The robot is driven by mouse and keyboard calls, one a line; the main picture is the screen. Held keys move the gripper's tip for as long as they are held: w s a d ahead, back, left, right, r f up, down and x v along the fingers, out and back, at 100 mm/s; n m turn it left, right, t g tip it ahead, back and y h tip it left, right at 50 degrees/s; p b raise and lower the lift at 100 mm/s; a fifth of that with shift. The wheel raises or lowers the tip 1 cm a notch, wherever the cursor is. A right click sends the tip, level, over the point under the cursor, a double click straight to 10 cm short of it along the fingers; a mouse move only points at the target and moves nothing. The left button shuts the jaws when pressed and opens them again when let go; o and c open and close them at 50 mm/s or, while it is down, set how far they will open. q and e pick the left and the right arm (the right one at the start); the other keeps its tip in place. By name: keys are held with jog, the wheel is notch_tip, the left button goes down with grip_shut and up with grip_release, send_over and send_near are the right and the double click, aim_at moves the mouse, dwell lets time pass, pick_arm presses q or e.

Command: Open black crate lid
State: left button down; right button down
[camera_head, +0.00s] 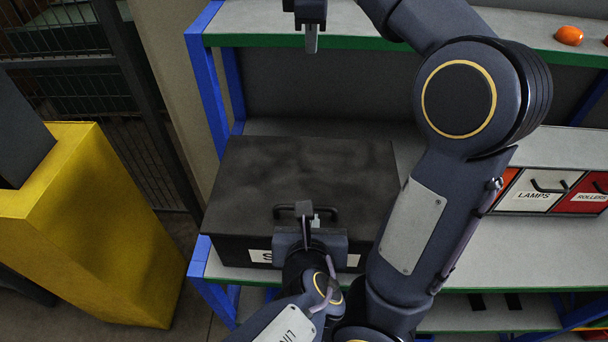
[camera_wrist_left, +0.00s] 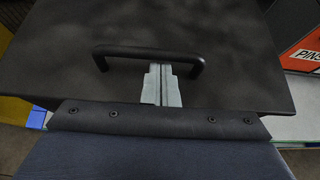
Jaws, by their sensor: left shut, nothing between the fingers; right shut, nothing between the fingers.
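The black crate (camera_head: 227,240) sits on the shelf with its flat black lid (camera_head: 300,165) down. A dark bar handle (camera_head: 281,209) stands at the lid's front edge; it also shows in the left wrist view (camera_wrist_left: 130,50). My left gripper (camera_head: 305,212) is shut and empty at the handle. In the left wrist view its pale fingertips (camera_wrist_left: 160,70) meet the middle of the bar; whether they reach under it or only touch it, I cannot tell. My right gripper (camera_head: 311,40) is shut and empty, high above the crate's back, by the upper shelf.
A white LAMPS drawer (camera_head: 530,190) and a red ROLLERS drawer (camera_head: 588,194) stand right of the crate. An orange item (camera_head: 569,36) lies on the upper shelf (camera_head: 360,22). A yellow block (camera_head: 95,230) stands at left. My right arm crosses the crate's right side.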

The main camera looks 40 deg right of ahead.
pick_arm(q)
jog(key=shift+w+d+f, duration=0.1)
jog(key=shift+w+d, duration=0.05)
jog(key=shift+w+r, duration=0.1)
jog(key=shift+r, duration=0.7)
pick_arm(e)
jog(key=c, duration=2.2)
grip_release()
jog(key=c, duration=1.8)
grip_release()
jog(key=shift+o, duration=0.2)
